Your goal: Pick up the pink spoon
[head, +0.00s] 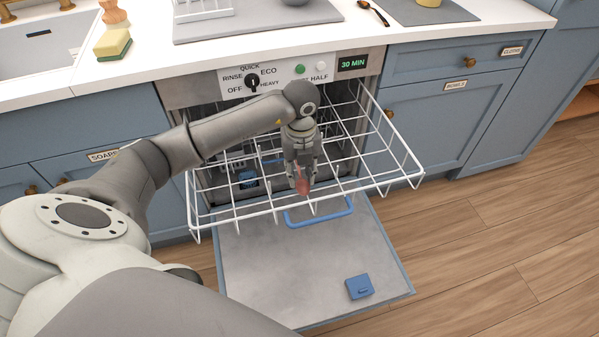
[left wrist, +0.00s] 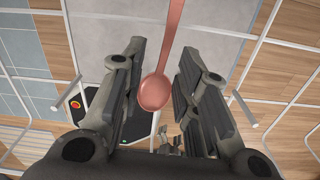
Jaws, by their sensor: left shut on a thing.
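The pink spoon (head: 303,187) shows at the tips of my left gripper (head: 302,172), over the pulled-out white wire rack. In the left wrist view the spoon's round bowl (left wrist: 156,93) sits between the two dark fingers of the left gripper (left wrist: 160,85). Its handle runs up out of the top of that view. The left gripper is shut on the spoon. In the head view the fingers hide part of the spoon.
The wire rack (head: 408,157) stands out over the open dishwasher door (head: 270,265). A dial (head: 252,83) is on the dishwasher's front panel. On the counter are a sponge (head: 113,43), a grey mat (head: 255,22) and a black spoon (head: 374,12). The floor at right is clear.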

